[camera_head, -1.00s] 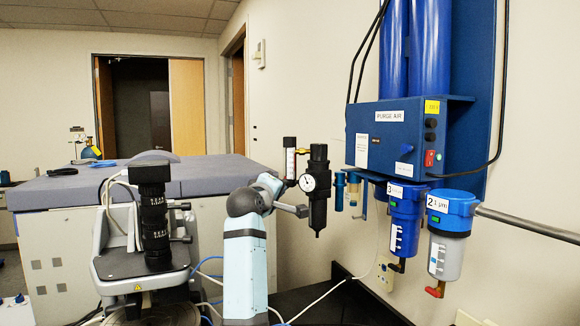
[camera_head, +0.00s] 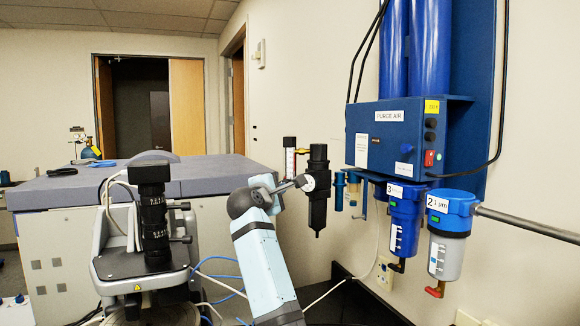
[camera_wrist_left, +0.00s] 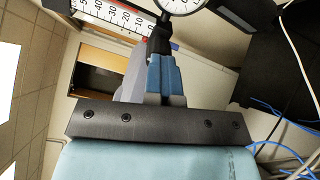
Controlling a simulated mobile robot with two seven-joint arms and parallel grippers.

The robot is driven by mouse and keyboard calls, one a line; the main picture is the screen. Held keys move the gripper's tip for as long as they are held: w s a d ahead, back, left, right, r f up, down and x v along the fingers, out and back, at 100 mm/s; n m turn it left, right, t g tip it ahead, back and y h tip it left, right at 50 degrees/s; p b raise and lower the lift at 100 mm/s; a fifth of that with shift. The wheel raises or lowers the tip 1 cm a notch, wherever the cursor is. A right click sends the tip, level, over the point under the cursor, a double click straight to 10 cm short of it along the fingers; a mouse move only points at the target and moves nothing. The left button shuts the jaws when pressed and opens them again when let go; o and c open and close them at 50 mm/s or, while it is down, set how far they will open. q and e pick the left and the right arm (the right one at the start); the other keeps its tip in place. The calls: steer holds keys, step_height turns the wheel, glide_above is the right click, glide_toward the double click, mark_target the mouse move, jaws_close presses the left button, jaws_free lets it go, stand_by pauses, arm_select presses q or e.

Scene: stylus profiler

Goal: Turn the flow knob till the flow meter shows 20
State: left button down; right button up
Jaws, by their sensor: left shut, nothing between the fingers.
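The flow meter (camera_head: 290,157) is a narrow upright tube with a black top and a red-marked scale, left of the black regulator. I cannot make out the flow knob; the low end of the meter is behind my gripper. My left gripper (camera_head: 298,182) is shut and empty, just below the meter and in front of the round gauge's left side. In the left wrist view its fingers (camera_wrist_left: 160,55) point towards the meter's low end; contact is unclear. My right gripper is not in view.
The black regulator (camera_head: 318,205) with its round gauge (camera_wrist_left: 180,3) is close beside my gripper. Blue filter bowls (camera_head: 404,212) and the blue purge air unit (camera_head: 388,140) are on the right. A microscope-like instrument (camera_head: 153,215) stands at the left.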

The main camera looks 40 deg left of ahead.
arm_select(q)
steer(key=n, duration=1.6)
steer(key=c, duration=1.7)
jaws_free()
steer(key=shift+o, duration=0.2)
